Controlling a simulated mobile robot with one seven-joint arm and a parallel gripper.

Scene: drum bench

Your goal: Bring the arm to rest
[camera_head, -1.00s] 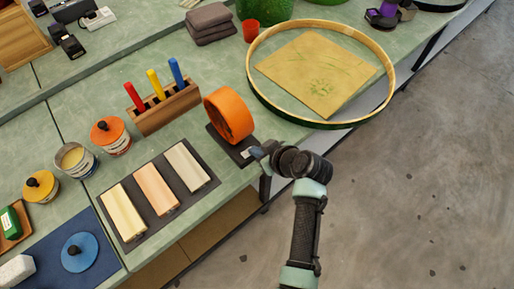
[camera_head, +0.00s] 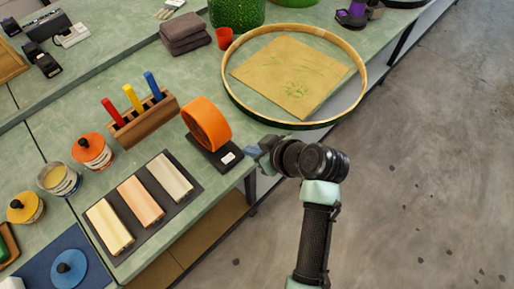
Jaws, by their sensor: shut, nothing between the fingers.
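My gripper (camera_head: 254,151) is at the end of my arm (camera_head: 318,220), near the bench's front edge in the middle of the view. It is small in the picture and looks shut and empty. It is just to the right of the dark base under the orange ring (camera_head: 207,124). I cannot tell whether it is over the bench top or just past its edge. The arm comes up from the bottom of the view, over the floor, and bends left at the wrist.
The green bench (camera_head: 265,147) carries a round wooden hoop (camera_head: 362,80) with a tan sheet, a wooden rack (camera_head: 145,124) with coloured sticks, a dark mat (camera_head: 180,208) with pale blocks, and several jars. Open grey floor (camera_head: 420,190) lies to the right.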

